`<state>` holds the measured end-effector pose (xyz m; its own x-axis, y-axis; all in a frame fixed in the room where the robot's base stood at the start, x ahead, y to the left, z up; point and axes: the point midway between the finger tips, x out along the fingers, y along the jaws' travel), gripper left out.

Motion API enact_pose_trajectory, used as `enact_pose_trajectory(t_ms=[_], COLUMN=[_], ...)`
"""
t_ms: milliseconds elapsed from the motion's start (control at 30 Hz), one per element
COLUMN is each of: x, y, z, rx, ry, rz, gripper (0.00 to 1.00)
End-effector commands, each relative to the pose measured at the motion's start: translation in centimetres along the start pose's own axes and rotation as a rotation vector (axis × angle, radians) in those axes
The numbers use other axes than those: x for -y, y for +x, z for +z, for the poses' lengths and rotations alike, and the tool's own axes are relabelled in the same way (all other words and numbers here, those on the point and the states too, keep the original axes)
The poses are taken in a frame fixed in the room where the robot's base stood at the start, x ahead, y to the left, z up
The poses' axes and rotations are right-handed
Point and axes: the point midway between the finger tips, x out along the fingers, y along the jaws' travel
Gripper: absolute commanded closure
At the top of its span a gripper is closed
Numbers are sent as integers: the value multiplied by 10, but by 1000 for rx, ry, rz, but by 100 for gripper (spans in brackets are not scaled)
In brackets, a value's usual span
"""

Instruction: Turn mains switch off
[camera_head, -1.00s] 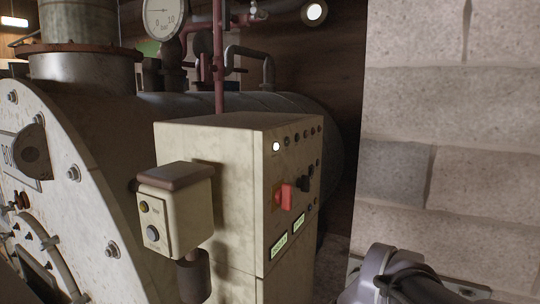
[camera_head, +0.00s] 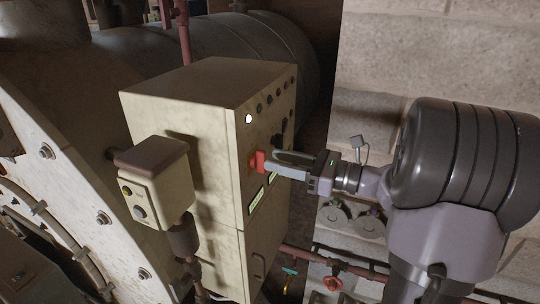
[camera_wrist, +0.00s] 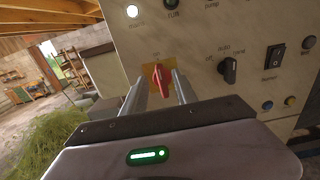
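The mains switch is a red handle (camera_head: 258,160) on a yellow-orange plate (camera_wrist: 175,75), on the front of a cream control cabinet (camera_head: 185,95). In the wrist view the red handle (camera_wrist: 160,80) stands near upright, its top close to the ON mark. My gripper (camera_head: 270,160) reaches it from the right in the head view. In the wrist view my gripper's fingers (camera_wrist: 162,78) lie one on each side of the handle, with gaps showing. I cannot see contact. The fingers hide part of the plate.
A black rotary selector (camera_wrist: 228,70) sits just right of the red handle, with a black rocker switch (camera_wrist: 274,56) beyond it. A lit white lamp (camera_wrist: 132,11) is above left. A small cream box (camera_head: 155,185) juts out left of the cabinet. A block wall (camera_head: 400,50) stands behind my arm.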

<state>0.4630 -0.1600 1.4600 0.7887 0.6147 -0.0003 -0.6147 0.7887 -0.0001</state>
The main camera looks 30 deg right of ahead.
Motion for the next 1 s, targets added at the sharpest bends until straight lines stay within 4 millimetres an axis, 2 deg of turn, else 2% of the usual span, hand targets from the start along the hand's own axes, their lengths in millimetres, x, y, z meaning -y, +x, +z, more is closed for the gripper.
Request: enact_pose_trajectory(t_ms=[100, 200, 467, 667, 1000], x=[0, 0, 0, 0, 0], y=[17, 24, 26, 26, 25], z=[0, 0, 0, 0, -1], rx=[0, 0, -1, -1, 0], ry=[0, 1, 0, 0, -17], rz=[2, 0, 0, 0, 0], gripper=[66, 66, 66, 100, 100])
